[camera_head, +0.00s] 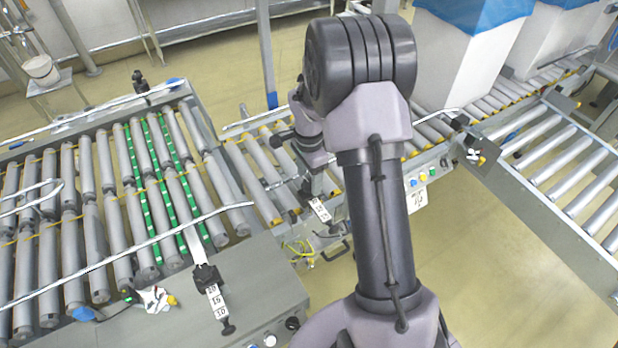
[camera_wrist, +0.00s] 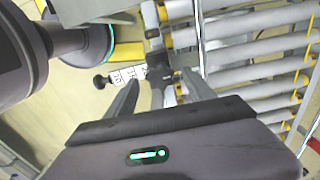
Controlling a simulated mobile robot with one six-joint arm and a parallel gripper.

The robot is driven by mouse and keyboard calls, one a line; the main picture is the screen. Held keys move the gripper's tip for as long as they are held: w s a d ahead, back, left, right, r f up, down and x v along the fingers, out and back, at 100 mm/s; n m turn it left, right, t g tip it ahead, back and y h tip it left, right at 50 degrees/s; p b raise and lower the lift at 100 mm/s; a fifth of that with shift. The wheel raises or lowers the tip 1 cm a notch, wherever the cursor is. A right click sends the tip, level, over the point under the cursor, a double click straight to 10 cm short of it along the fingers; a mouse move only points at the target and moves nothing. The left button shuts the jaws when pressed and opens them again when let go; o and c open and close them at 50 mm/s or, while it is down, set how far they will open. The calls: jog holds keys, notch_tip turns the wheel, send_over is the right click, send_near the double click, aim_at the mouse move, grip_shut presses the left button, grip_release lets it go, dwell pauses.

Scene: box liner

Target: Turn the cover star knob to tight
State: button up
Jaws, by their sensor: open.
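A black knob (camera_wrist: 158,74) shows in the wrist view, next to a white number strip (camera_wrist: 128,75) with a small round black end. I cannot tell whether it is the cover star knob, or where its tight mark is. My gripper (camera_wrist: 160,88) is open, its two fingers spread to either side of the knob; I cannot tell whether they touch it. In the head view my gripper (camera_head: 318,186) is low over the middle conveyor edge, beside a number strip (camera_head: 320,210); my arm hides part of this spot. A similar black knob (camera_head: 206,276) with a number strip sits on the left conveyor.
The left roller conveyor (camera_head: 250,275) has a metal guide rail and green-marked rollers. Buttons (camera_head: 421,181) line the middle conveyor's side. White boxes with blue liners (camera_head: 462,60) stand at the upper right. Yellow floor (camera_head: 500,270) is open at the lower right.

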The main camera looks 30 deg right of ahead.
aim_at(309, 183)
notch_tip(309, 183, up, 16)
jog(key=p, duration=0.5)
jog(key=shift+r+p, duration=0.25)
jog(key=shift+p, duration=0.1)
